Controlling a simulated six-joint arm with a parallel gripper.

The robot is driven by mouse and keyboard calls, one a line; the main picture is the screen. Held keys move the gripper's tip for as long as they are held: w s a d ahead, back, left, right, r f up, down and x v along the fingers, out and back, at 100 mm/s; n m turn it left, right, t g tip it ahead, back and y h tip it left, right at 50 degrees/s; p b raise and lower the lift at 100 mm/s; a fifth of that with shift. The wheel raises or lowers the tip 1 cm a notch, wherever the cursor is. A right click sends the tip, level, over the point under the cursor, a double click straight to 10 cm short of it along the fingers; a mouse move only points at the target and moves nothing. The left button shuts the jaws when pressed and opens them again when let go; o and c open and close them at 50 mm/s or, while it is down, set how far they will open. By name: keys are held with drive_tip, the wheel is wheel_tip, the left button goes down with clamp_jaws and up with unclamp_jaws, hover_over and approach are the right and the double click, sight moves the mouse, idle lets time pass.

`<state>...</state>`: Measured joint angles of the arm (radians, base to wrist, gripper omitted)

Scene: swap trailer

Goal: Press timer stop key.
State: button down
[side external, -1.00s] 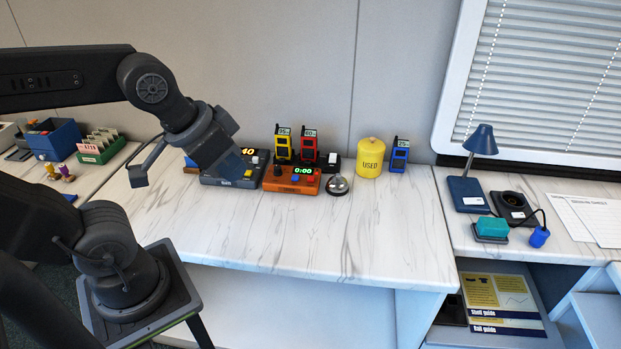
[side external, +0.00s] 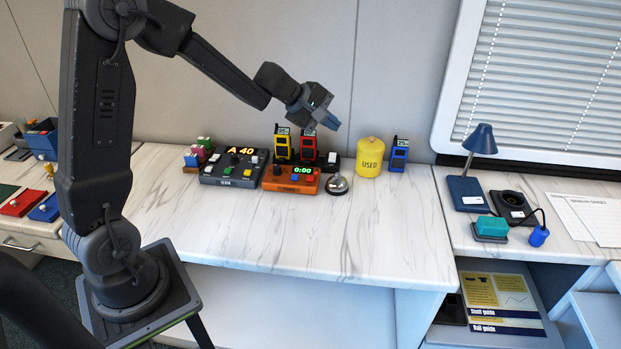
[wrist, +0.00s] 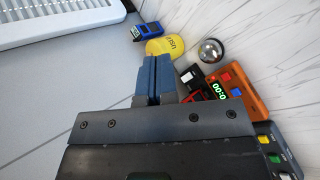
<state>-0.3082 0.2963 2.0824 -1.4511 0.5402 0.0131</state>
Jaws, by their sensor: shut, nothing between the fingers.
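The orange timer (side external: 289,188) stands on the white marbled counter, with a green 0:00 display, a black knob, a blue key (side external: 295,178) and a red key (side external: 310,178). The key labels are too small to read. In the wrist view the timer (wrist: 248,92) is right of the fingers, with its red key (wrist: 225,78) and blue key (wrist: 236,93) uncovered. My gripper (side external: 335,123) is shut and empty, in the air above and behind the timer, to its right. Its blue fingers (wrist: 154,78) show side by side in the wrist view.
A black A 40 box (side external: 230,180) is left of the timer; a silver bell (side external: 338,185) is right. Yellow (side external: 283,150) and red (side external: 308,147) handhelds stand behind. A yellow USED canister (side external: 370,160) and blue handheld (side external: 399,155) are further right. The counter's front is clear.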

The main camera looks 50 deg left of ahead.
sight(311, 179)
drive_tip(key=w+a+f+n+y, duration=0.2)
drive_tip(key=a+f+n, duration=0.5)
drive_tip(key=a+f, duration=0.4)
drive_tip(key=shift+w+f+n+y, duration=0.3)
drive_tip(key=shift+w, duration=0.1)
drive_tip(key=shift+a, duration=0.1)
drive_tip(key=shift+f, duration=4.4)
drive_tip(key=shift+f, duration=0.4)
drive_tip(key=shift+f, duration=0.55)
drive_tip(key=shift+r, duration=0.95)
